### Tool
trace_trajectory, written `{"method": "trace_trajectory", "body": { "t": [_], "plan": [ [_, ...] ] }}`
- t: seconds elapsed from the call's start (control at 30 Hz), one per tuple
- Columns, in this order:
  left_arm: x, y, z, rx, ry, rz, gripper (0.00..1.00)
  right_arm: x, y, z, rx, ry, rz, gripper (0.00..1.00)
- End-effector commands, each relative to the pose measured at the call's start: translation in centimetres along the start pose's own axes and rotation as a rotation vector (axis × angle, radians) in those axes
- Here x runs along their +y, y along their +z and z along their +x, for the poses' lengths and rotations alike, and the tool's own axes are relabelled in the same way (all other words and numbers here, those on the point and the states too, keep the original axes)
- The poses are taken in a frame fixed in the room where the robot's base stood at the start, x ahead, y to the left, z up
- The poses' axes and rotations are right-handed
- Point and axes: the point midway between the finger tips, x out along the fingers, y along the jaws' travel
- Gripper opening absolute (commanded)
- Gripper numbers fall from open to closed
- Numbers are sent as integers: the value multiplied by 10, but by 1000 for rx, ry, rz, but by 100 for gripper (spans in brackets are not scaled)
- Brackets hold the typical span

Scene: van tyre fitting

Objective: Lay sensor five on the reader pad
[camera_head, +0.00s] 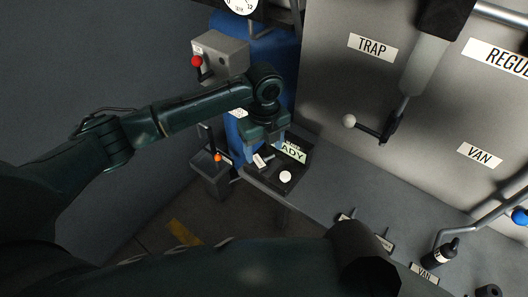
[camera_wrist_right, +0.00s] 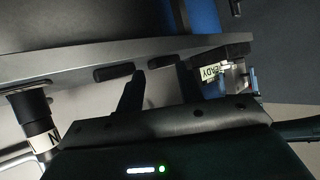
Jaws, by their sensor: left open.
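The reader pad (camera_head: 268,180) is a dark tray at the bench's left end, with a screen (camera_head: 292,151) reading "READY", partly covered. A white round spot (camera_head: 285,176) shows on it. A small white-labelled piece (camera_head: 259,160) lies at the pad under my left gripper; its number is unreadable, so I cannot tell if it is sensor five. My left gripper (camera_head: 265,147) points down over the pad, open, its blue fingertips close to that piece. My right gripper (camera_wrist_right: 158,88) is open and empty below the bench edge in the right wrist view.
Two dark labelled pieces (camera_head: 345,217) (camera_head: 383,243) sit along the bench's front edge. A grey box with a red-knobbed lever (camera_head: 221,56) stands behind my left arm. The middle of the bench (camera_head: 350,180) is clear.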

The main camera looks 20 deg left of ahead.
Motion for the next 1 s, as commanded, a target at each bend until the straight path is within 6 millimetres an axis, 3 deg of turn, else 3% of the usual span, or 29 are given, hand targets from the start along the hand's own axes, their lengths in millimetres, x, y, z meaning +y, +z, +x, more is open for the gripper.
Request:
{"method": "trace_trajectory", "body": {
  "t": [0.2,0.4,0.6,1.0],
  "plan": [
    [-1,0,-51,-1,-4,0,65,0,-2,-2,-1,2,-5,36],
    [-1,0,-82,0,-1,-1,65,0,-2,-2,-4,3,-7,36],
    [0,0,-93,1,1,0,65,0,-2,-1,-4,4,-4,36],
    [0,0,-93,1,1,0,65,-1,-3,-1,-2,3,-1,36]
  ]
}}
